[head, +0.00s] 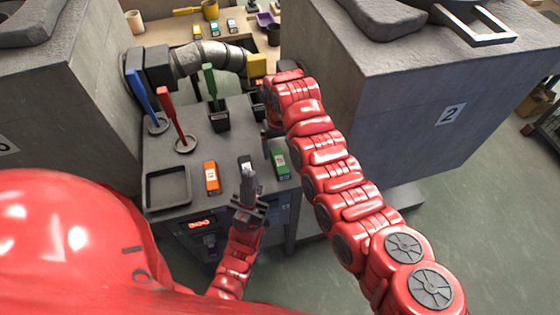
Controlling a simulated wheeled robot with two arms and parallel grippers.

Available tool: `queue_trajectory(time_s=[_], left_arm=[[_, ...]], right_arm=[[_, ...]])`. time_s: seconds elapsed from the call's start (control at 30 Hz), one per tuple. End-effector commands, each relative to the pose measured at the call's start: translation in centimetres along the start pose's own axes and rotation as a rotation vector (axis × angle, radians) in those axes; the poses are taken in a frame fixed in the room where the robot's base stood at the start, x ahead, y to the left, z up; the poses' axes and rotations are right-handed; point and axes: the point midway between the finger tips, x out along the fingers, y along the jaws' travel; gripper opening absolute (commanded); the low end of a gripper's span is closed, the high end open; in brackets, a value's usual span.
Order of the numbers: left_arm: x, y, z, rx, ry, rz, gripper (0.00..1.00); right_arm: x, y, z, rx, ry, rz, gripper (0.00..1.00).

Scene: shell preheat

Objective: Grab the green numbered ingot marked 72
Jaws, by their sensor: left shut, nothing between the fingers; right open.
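A green ingot (280,163) with a small white label lies on the right part of the dark grey worktop; I cannot read its number. My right gripper (268,142) is open, pointing down just beyond and left of the green ingot; I cannot tell whether it touches it. My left gripper (249,178) is shut and empty, in front of the worktop's near edge. An orange ingot (211,177) lies left of it. A dark ingot with a pale label (245,161) is partly hidden behind my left gripper.
A shallow square tray (150,188) sits at the worktop's left. Blue (140,88), red (168,104) and green (210,82) handled tools stand behind. Large grey blocks flank the worktop, the right one marked 2 (450,112). More small ingots lie on the back table.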

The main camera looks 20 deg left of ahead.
Motion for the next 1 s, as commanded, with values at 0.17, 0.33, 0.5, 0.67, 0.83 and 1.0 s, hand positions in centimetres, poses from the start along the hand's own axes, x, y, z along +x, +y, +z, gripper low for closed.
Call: queue_trajectory(time_s=[0.17, 0.33, 0.5, 0.67, 0.83, 1.0], left_arm=[[1.7, -0.1, -0.3, 0.000, 0.000, 0.000, 0.00], [2.1, -0.1, -0.3, 0.000, 0.000, 0.000, 0.00], [2.2, -0.1, -0.4, 0.000, 0.000, 0.000, 0.00], [2.1, -0.1, -0.4, 0.000, 0.000, 0.000, 0.00], [2.1, -0.1, -0.4, 0.000, 0.000, 0.000, 0.00], [2.1, -0.1, -0.4, 0.000, 0.000, 0.000, 0.00]], right_arm=[[1.6, -0.1, 0.6, 0.000, -0.008, 0.000, 0.90], [4.0, -0.1, 0.5, -0.003, -0.003, 0.002, 0.90], [5.0, 0.0, 0.5, 0.000, -0.001, 0.000, 0.90], [5.0, -0.1, 0.5, 0.000, 0.000, 0.000, 0.90], [5.0, -0.1, 0.5, 0.000, -0.001, 0.000, 0.59], [5.0, -0.1, 0.5, 0.000, -0.001, 0.000, 0.29]])
